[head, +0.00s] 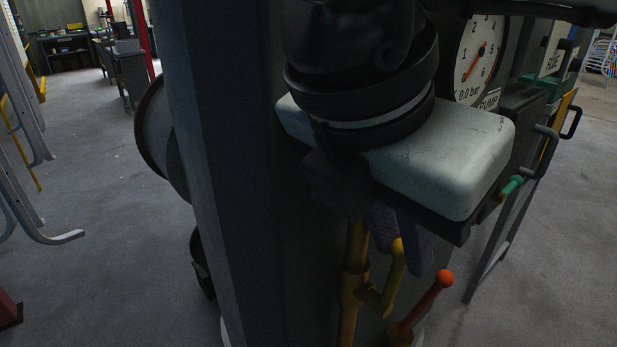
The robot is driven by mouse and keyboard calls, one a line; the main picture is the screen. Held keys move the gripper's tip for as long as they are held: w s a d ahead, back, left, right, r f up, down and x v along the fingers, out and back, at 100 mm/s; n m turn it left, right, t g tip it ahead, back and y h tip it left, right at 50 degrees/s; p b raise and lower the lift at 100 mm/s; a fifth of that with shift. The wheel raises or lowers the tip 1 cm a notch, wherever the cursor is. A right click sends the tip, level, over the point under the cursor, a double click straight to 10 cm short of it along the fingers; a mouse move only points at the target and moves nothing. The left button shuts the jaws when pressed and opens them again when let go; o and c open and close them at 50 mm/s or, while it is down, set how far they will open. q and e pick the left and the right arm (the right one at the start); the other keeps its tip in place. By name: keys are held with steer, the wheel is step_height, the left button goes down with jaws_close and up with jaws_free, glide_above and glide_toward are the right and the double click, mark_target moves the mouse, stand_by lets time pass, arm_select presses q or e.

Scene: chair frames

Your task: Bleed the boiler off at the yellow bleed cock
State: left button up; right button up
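The yellow bleed cock (395,268) is low in the middle of the head view. Its yellow lever stands up from a vertical yellow pipe (350,290), with a rounded knob at the top. My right gripper (402,243) points down from above, under its pale body. Its dark bluish fingers are right behind or beside the lever's knob. I cannot tell whether they touch it or how far apart they are. The boiler (240,190) is the tall dark body behind. A round gauge (480,58) at the top right reads 0.0 bar. My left gripper is out of view.
An orange-red lever (436,290) stands just right of the yellow one, close to my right gripper. A green-tipped handle (512,187) sticks out further right. A round flanged part (158,135) juts out left. Grey floor (110,225) lies open on the left; chair frames (25,190) are at the left edge.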

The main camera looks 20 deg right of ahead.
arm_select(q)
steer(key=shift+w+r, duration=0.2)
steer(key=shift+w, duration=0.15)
arm_select(e)
steer(key=shift+d+r, duration=0.1)
steer(key=shift+r, duration=0.05)
steer(key=shift+w+d+b, duration=0.2)
steer(key=shift+d+b, duration=0.15)
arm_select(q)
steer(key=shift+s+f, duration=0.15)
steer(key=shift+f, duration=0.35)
arm_select(e)
steer(key=shift+w+d+f, duration=0.2)
steer(key=shift+d+f, duration=0.1)
steer(key=shift+d, duration=0.2)
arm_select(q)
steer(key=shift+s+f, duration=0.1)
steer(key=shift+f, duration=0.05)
arm_select(e)
steer(key=shift+d+f, duration=0.1)
steer(key=shift+f, duration=0.05)
